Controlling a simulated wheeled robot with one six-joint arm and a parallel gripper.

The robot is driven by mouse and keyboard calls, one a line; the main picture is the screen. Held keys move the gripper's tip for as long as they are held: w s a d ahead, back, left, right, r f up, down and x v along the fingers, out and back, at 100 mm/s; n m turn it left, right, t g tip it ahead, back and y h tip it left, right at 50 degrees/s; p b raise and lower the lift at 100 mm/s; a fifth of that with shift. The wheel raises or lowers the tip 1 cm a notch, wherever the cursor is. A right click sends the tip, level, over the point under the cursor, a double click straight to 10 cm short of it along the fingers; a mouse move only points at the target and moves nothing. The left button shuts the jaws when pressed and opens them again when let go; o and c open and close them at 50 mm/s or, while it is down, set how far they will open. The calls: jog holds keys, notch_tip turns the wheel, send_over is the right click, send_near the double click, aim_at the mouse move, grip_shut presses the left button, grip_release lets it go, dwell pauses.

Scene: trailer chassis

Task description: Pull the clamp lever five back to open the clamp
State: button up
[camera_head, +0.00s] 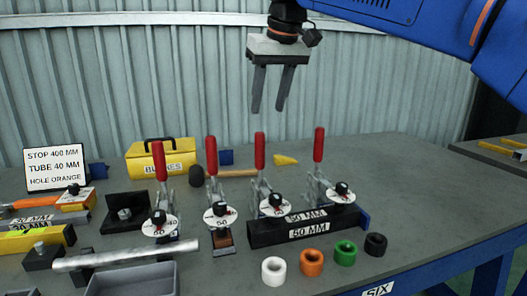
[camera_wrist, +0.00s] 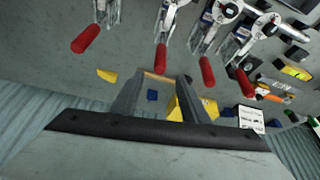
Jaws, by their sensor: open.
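Several toggle clamps with red-handled levers stand in a row on the grey table. From the left in the head view are a first lever (camera_head: 159,161), a second (camera_head: 211,155), a third (camera_head: 260,150) and a fourth (camera_head: 319,144), all roughly upright. I cannot read which one is number five. My gripper (camera_head: 269,108) is open and empty, pointing down above the third lever, apart from it. In the wrist view, the third lever's red handle (camera_wrist: 160,58) shows just beyond the gap between my open fingers (camera_wrist: 160,78). The fourth lever's handle (camera_wrist: 86,38) is left of them.
The two right clamps stand at a black block (camera_head: 270,234) marked 50 MM. White, orange, green and black rings (camera_head: 312,262) lie in front. A yellow case (camera_head: 158,158) and a sign (camera_head: 55,168) stand at the back left. A corrugated wall (camera_head: 150,80) is behind.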

aim_at(257, 154)
jog(key=x, duration=1.7)
jog(key=shift+w+a, duration=0.15)
jog(key=shift+a, duration=0.05)
grip_shut()
